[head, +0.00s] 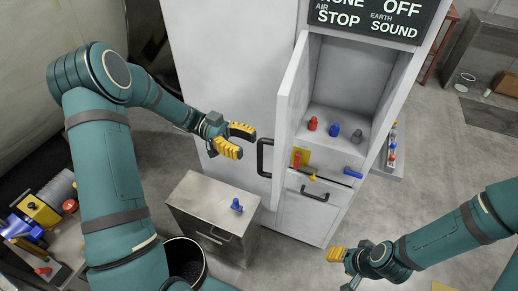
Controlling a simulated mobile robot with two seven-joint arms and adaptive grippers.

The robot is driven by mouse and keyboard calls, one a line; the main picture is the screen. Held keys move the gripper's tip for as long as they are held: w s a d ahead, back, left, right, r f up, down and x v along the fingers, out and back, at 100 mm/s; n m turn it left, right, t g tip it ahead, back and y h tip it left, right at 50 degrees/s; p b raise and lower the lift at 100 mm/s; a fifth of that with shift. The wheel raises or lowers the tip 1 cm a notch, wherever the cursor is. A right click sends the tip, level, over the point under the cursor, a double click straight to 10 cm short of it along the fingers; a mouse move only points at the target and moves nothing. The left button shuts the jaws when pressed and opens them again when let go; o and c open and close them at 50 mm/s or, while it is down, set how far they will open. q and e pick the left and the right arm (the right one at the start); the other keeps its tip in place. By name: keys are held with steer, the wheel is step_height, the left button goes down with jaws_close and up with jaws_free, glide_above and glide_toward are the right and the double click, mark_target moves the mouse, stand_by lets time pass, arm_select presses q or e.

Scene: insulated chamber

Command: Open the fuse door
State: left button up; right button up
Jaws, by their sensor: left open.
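A narrow white door (296,95), likely the fuse door, stands open on the front of a tall pale cabinet (225,60), swung out to the left. Its black handle (265,158) is on the outer face. Behind it, the compartment (345,75) shows red, blue and grey pegs on its floor. My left gripper (243,141) has yellow fingers apart, empty, just left of the handle and not visibly touching it. My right gripper (338,262) is low at the right, away from the door; its fingers are partly hidden.
A small metal cabinet (210,205) with a blue peg (237,205) on top stands below my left gripper. A drawer handle (308,191) and coloured levers (313,177) are below the compartment. A dark bin (186,262) stands at the front.

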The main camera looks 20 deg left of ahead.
arm_select(q)
steer(key=a, duration=0.3)
steer(key=w+a, duration=0.1)
steer(key=a, duration=0.1)
steer(key=shift+a, duration=0.3)
